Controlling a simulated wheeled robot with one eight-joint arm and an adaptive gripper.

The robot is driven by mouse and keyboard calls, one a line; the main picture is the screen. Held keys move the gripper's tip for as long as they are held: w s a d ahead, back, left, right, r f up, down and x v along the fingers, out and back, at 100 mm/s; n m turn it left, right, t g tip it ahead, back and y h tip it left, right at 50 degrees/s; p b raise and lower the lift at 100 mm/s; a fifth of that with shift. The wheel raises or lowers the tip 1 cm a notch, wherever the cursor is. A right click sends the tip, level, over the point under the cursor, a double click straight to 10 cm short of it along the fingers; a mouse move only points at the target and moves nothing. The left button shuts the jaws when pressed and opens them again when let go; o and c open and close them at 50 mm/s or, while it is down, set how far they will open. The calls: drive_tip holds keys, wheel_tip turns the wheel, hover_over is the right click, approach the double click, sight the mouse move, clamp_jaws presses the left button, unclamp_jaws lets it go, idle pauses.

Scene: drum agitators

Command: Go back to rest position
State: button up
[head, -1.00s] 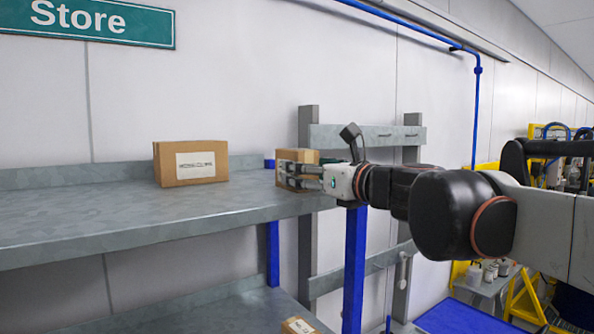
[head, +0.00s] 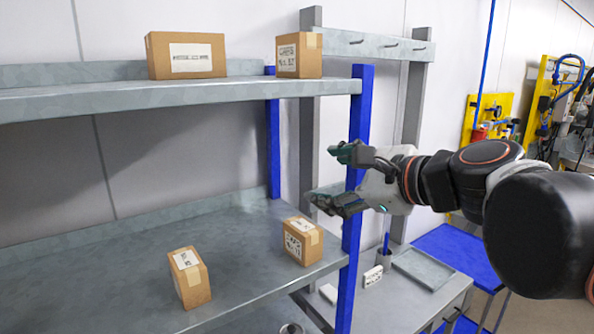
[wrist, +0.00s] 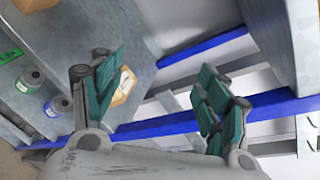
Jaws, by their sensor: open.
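My gripper (head: 335,178) is open and empty in the head view. It is at the right end of the grey shelf unit, between the heights of the upper and lower shelves and close to the blue front post (head: 356,150). In the wrist view my gripper (wrist: 158,98) has its two green-padded fingers spread wide with nothing between them. A small cardboard box (head: 299,55) stands at the right end of the upper shelf, above my gripper. Another box (head: 303,241) sits on the lower shelf, below and left of my fingers.
A wider box (head: 186,56) stands on the upper shelf (head: 120,102). A further box (head: 189,277) is on the lower shelf (head: 130,300). A grey bench with a tray (head: 424,268) is at lower right. Bottles (wrist: 57,105) show in the wrist view. Open floor lies at far right.

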drive_tip(key=s+d+f+n+g+h+b, duration=0.1)
drive_tip(key=s+d+f+n+h+b, duration=0.2)
drive_tip(key=f, duration=1.3)
drive_tip(key=s+d+f+n+g+h+b, duration=0.2)
drive_tip(key=s+d+f+n+b, duration=0.4)
drive_tip(key=f, duration=1.1)
drive_tip(key=s+d+f+n+g+h+b, duration=0.1)
drive_tip(key=s+d+f+n+h+b, duration=0.3)
drive_tip(key=f+n+b, duration=0.6)
wheel_tip(320, 180, down, 6)
drive_tip(key=shift+s+d+f+n+g+b, duration=0.15)
drive_tip(key=shift+s+d+n+g+b, duration=0.2)
drive_tip(key=shift+s+b, duration=0.85)
